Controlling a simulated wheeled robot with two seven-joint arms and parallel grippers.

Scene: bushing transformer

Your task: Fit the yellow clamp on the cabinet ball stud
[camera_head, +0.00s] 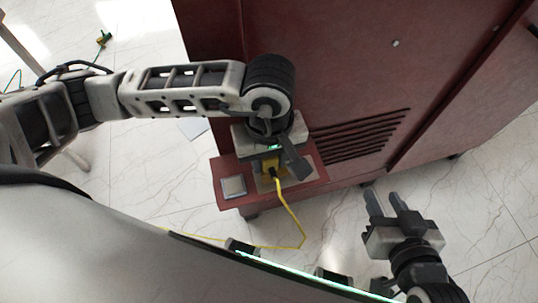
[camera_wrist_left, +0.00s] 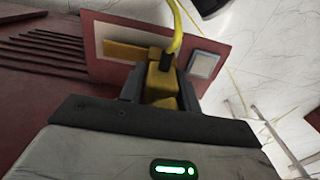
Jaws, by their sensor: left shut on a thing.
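The yellow clamp (camera_head: 270,163) is between the fingers of my left gripper (camera_head: 283,168), which is shut on it just above the small red ledge of the cabinet. The clamp also shows in the left wrist view (camera_wrist_left: 161,84), with its yellow cable rising from a dark collar. The red cabinet (camera_head: 345,70) fills the upper middle of the head view. I cannot make out the ball stud; the gripper and clamp may hide it. I cannot tell whether the clamp touches anything on the ledge. My right gripper (camera_head: 385,200) is open and empty, apart from the cabinet at lower right.
The red ledge (camera_head: 221,168) carries a silver square plate (camera_head: 233,187). A yellow-brown bar (camera_wrist_left: 125,50) lies on the ledge's pale panel. The yellow cable (camera_head: 291,218) loops down towards my body. A green-and-yellow item (camera_head: 103,38) lies on the marble floor at upper left.

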